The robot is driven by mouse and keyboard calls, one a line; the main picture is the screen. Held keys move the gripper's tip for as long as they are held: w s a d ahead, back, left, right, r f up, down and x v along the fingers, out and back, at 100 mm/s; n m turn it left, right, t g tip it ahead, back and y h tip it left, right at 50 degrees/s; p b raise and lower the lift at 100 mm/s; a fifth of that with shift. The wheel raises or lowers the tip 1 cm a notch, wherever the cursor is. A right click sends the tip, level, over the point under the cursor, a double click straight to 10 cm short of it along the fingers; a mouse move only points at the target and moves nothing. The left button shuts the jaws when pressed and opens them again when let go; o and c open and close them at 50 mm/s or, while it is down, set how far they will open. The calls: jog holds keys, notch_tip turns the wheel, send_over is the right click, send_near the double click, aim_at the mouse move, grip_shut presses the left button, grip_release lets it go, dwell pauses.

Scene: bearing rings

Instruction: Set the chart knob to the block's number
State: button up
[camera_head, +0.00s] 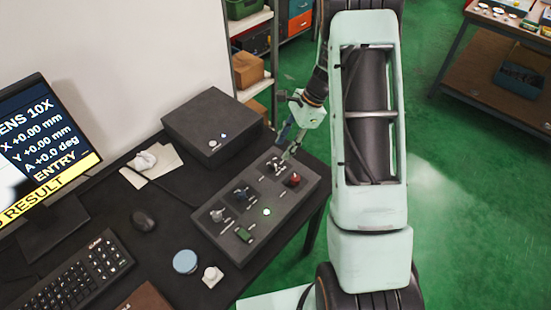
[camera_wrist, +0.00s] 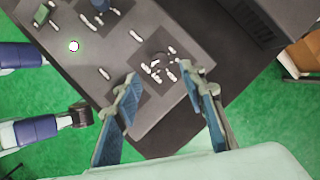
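The dark control panel (camera_head: 229,227) lies on the desk with several knobs; their labels are too small to read, so I cannot tell which is the chart knob. A dark knob ringed by white marks (camera_wrist: 158,66) shows in the wrist view just beyond my fingertips. My gripper (camera_wrist: 162,84) is open and empty, its blue-padded fingers to either side of that knob. In the head view my gripper (camera_head: 287,138) hangs over the panel's far end. A small pale block (camera_head: 212,276) sits at the desk's front; no number on it is legible.
A red button (camera_head: 293,179), a lit white button (camera_head: 267,211) and a green switch (camera_head: 243,234) are on the panel. A dark box (camera_head: 212,122) stands behind. The monitor (camera_head: 45,140) reads "10X", zero offsets and "ENTRY". A mouse (camera_head: 143,220) and blue disc (camera_head: 185,261) lie left of the panel.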

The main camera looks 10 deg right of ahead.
aim_at(274, 162)
jog(key=x, duration=0.7)
jog(key=shift+a+f, duration=0.15)
jog(key=shift+f, duration=0.15)
jog(key=shift+c, duration=0.4)
jog(key=shift+w, duration=0.1)
grip_shut()
